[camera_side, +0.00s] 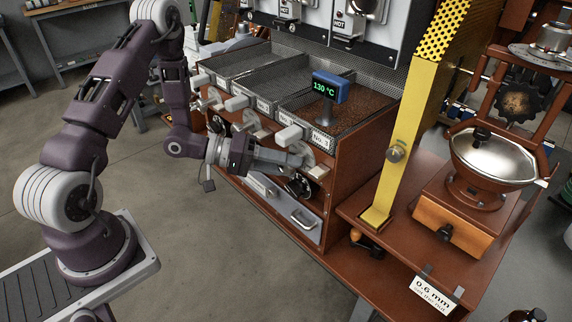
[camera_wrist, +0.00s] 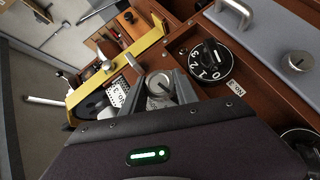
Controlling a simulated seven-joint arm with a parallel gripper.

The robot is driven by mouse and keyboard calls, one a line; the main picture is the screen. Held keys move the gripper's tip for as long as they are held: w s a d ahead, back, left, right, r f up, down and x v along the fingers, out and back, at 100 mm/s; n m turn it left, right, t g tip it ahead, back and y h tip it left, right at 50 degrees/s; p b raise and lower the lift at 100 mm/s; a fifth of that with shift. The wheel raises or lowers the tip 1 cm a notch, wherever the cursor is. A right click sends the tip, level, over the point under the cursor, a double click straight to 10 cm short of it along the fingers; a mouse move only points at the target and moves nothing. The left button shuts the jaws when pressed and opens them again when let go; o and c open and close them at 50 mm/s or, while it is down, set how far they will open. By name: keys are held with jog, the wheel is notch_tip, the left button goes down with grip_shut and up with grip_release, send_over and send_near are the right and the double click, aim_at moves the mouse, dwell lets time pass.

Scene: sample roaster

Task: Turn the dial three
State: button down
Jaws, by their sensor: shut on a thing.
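How far the knob is turned cannot be told.
White handles (camera_side: 289,134) stick out above the dials. A drawer handle (camera_side: 303,219) is below. A yellow post (camera_side: 402,140) and a grinder (camera_side: 490,160) stand to the right.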

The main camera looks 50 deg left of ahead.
jog(key=m+g+y, duration=0.1)
jog(key=m+y, duration=0.1)
jog(key=y, duration=0.1)
jog(key=m+y, duration=0.2)
jog(key=y, duration=0.1)
jog(key=shift+d+g+y, duration=0.1)
jog(key=shift+g+y, duration=0.2)
jog(key=shift+g, duration=0.1)
jog(key=m+y, duration=0.2)
jog(key=y, duration=0.1)
jog(key=shift+d+y, duration=0.1)
jog(key=shift+y, duration=0.3)
jog(key=m+y, duration=0.1)
jog(key=y, duration=0.1)
jog(key=shift+m+y, duration=0.4)
jog(key=m+y, duration=0.2)
jog(key=y, duration=0.1)
jog(key=m+t+y, duration=0.1)
jog(key=y, duration=0.2)
jog(key=shift+f+m, duration=0.1)
jog(key=shift+m, duration=0.3)
jog(key=shift+m+t+y, duration=0.6)
jog(key=shift+m+y, duration=0.4)
jog(key=shift+y, duration=0.2)
jog(key=shift+m+t+y, duration=0.8)
jog(key=shift+m, duration=0.2)
